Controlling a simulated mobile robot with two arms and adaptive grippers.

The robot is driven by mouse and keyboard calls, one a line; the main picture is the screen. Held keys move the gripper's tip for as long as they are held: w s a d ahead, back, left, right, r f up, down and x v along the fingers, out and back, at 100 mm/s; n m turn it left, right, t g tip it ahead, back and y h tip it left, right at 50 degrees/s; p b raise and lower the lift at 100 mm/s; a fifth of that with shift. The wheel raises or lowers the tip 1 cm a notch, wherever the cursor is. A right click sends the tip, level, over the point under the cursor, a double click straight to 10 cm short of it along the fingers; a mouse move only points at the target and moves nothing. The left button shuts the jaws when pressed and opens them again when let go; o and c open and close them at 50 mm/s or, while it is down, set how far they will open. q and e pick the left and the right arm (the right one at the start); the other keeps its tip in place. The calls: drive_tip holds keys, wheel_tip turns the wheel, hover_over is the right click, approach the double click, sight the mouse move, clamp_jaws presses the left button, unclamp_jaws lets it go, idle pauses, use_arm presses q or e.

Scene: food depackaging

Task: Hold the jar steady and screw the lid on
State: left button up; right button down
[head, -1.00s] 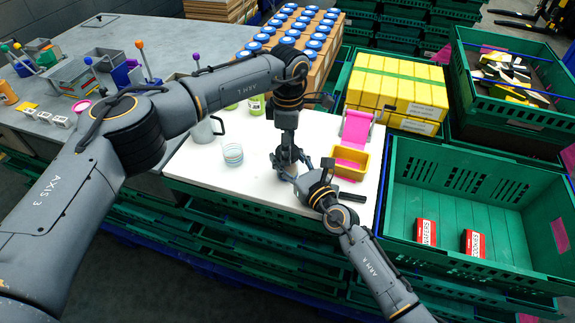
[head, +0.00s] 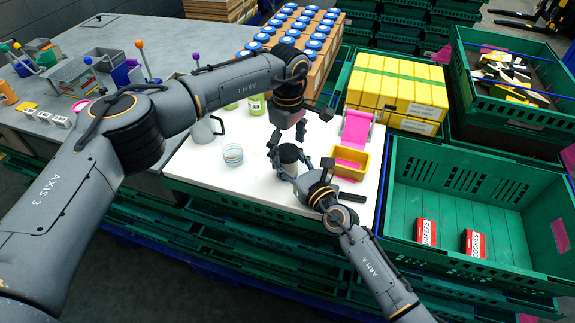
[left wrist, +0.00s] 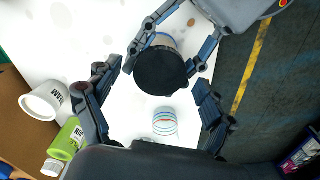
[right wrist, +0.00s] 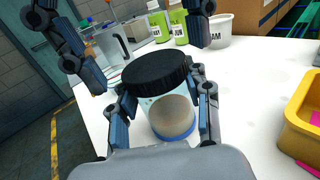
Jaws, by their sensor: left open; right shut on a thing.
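The jar (right wrist: 168,118) stands upright on the white table, clear with pale tan contents and a blue base. A black lid (right wrist: 155,72) sits on its mouth; it also shows in the head view (head: 289,152) and left wrist view (left wrist: 161,71). How tightly the lid is seated cannot be told. My right gripper (right wrist: 163,105) is shut around the jar body below the lid, one finger on each side. My left gripper (left wrist: 155,82) is open above the jar, its fingers spread wide and clear of the lid. The lid hides much of the jar from above.
A striped glass (head: 233,154) stands left of the jar. A yellow bin (head: 348,174) is close on the right. Green bottles (right wrist: 178,25), a white tub (right wrist: 217,31) and a grey jug (right wrist: 113,45) stand behind. The table's front edge is near.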

use_arm(q)
wheel_tip(320, 180, up, 12)
idle(0.4)
drive_tip(key=shift+f, duration=0.1)
use_arm(e)
drive_tip(key=c, duration=0.5)
unclamp_jaws()
drive_tip(key=v, duration=1.2)
